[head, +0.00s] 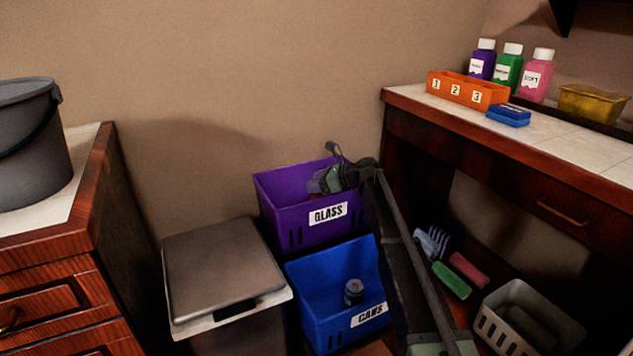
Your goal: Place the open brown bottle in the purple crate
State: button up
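The purple crate (285,222), labelled GLASS, stands against the wall behind the blue crate. My gripper (318,184) is over the crate's opening at its right side, with my arm reaching in from the lower right. The fingertips are small and dark, and I cannot tell whether they are open or shut. I cannot make out the open brown bottle; the crate's inside is dark and partly hidden by its front wall and my gripper.
The blue crate (305,285), labelled CANS, holds a can (354,291). A lidded bin (222,270) stands to the left. The right counter (590,150) holds an orange box (466,90) and several bottles. A grey bucket (30,145) stands on the left counter.

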jog(key=shift+r+p, duration=0.3)
jog(key=shift+r, duration=0.1)
jog(key=shift+r+p, duration=0.65)
jog(key=p+v, duration=0.2)
jog(key=v, duration=0.4)
jog(key=p+v, duration=0.2)
jog(key=v, duration=0.4)
jog(key=shift+s+f, duration=0.15)
jog(key=shift+f, duration=0.1)
jog(key=s+d+f+n+g+h, duration=0.1)
jog(key=s+d+f+n+h, duration=0.2)
jog(key=s+n, duration=0.4)
jog(key=s+d+f+n+g+h, duration=0.1)
jog(key=s+d+f+n+h, duration=0.3)
jog(key=s, duration=1.5)
jog(key=s+d+f+n+g+h, duration=0.1)
jog(key=s+d+f+n+h, duration=0.2)
jog(key=s, duration=1.1)
jog(key=d+n+h, duration=0.3)
jog(key=d+n, duration=0.2)
jog(key=n, duration=0.1)
jog(key=shift+f+n, duration=0.35)
jog(key=shift+n, duration=0.05)
